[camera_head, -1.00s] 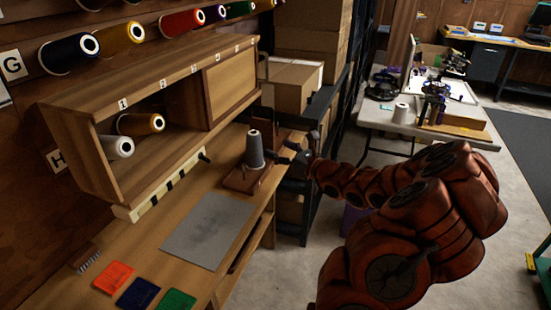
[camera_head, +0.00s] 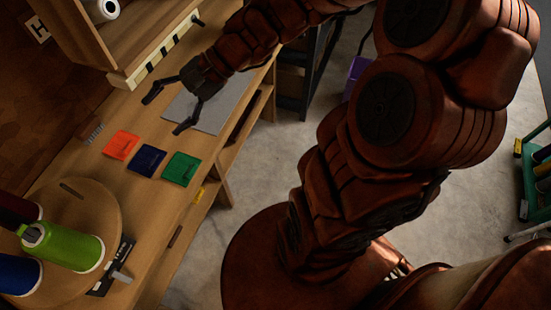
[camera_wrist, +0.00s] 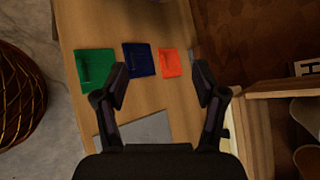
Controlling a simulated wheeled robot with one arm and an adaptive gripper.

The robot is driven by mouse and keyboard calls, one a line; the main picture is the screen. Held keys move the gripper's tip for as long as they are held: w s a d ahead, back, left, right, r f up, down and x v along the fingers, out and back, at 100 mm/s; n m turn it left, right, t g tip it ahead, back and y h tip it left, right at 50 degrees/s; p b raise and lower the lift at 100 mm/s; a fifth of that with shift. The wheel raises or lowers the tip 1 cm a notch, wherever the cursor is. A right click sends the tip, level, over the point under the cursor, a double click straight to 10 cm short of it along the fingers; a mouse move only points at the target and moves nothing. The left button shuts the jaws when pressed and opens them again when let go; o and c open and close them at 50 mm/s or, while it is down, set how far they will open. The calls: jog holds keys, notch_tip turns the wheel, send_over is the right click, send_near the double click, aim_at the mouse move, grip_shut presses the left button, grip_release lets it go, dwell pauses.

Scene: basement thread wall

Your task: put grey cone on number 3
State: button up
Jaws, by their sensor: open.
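My gripper (camera_head: 163,116) is open and empty above the workbench, close to the orange and blue squares. In the wrist view my gripper's fingers (camera_wrist: 160,75) are spread with nothing between them. The grey cone on its brown stand is not visible in either present view. The number labels along the cabinet's top are also out of view. A pale cone (camera_head: 103,9) lies in the cabinet's open compartment (camera_head: 88,40), cut off by the top edge.
Orange (camera_head: 121,145), blue (camera_head: 148,159) and green (camera_head: 181,169) squares lie on the workbench (camera_head: 130,205) beside a grey mat (camera_head: 226,108). A round wooden board (camera_head: 85,195) at the lower left holds several cones, including a green one (camera_head: 65,247). A small brush (camera_head: 94,133) lies by the wall.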

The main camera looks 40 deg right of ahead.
jog(key=s+f+n+g+h, duration=0.4)
jog(key=s+n+h, duration=0.15)
jog(key=s, duration=0.65)
jog(key=s+d+f+n+h, duration=0.1)
jog(key=s+d+n+h, duration=0.4)
jog(key=s+d, duration=0.3)
jog(key=shift+s+d+g+h, duration=0.3)
jog(key=shift+d+h, duration=0.25)
jog(key=shift+d, duration=0.6)
notch_tip(320, 180, up, 11)
jog(key=p, duration=1)
jog(key=shift+w+r+p, duration=0.1)
jog(key=shift+w+p, duration=0.05)
jog(key=shift+p, duration=0.2)
jog(key=shift+c, duration=0.3)
